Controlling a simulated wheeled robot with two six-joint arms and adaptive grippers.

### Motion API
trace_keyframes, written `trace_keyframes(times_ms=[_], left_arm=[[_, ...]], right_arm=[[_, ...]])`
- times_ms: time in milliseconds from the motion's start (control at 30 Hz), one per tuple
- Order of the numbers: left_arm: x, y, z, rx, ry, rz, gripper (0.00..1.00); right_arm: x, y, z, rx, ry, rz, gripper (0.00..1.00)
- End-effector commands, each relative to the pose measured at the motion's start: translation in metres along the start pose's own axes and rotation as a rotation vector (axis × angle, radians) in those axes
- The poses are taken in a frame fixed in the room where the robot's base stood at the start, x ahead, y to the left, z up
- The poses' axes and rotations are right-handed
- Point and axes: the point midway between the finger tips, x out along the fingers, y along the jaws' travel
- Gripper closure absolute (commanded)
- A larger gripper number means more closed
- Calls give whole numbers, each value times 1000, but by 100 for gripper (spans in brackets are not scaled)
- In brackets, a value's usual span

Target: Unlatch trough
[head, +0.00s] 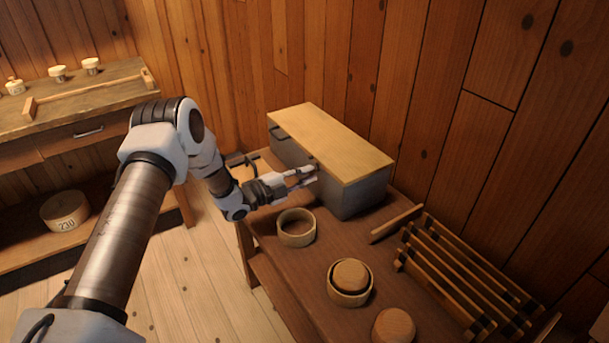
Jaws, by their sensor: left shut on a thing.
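The trough (362,197) is a grey box with a flat, light wooden lid (330,141) lying closed on top. It stands on the brown workbench against the plank wall. My left gripper (312,174) is at the trough's long front side, just below the lid's edge. Its fingers are shut on a small part there, which appears to be the latch. The fingers mostly hide this part, so its position cannot be told. A dark fitting (279,133) shows farther left on the same side. My right gripper is not in view.
On the workbench (290,262), a round wooden ring (296,228) sits close below my left gripper. A round box (349,284), a wooden disc (394,326) and a slatted rack (462,275) stand nearer. A side table (80,106) stands at left.

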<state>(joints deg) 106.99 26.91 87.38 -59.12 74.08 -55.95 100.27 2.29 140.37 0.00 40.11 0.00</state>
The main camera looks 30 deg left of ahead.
Motion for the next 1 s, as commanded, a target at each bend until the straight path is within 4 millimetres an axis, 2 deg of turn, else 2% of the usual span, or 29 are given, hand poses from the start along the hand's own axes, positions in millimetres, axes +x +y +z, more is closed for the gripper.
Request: trace_keyframes(times_ms=[300, 833, 867, 900, 1000], left_arm=[[0, 5, 0, 132, 0, 1, 100], [0, 6, 1, 157, 0, 1, 100], [0, 6, 1, 157, 0, 1, 72], [0, 6, 1, 157, 0, 1, 58], [0, 6, 1, 156, 0, 1, 57]], right_arm=[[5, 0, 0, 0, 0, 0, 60], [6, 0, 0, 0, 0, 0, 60], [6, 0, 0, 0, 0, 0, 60], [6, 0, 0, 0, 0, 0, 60], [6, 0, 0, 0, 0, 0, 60]])
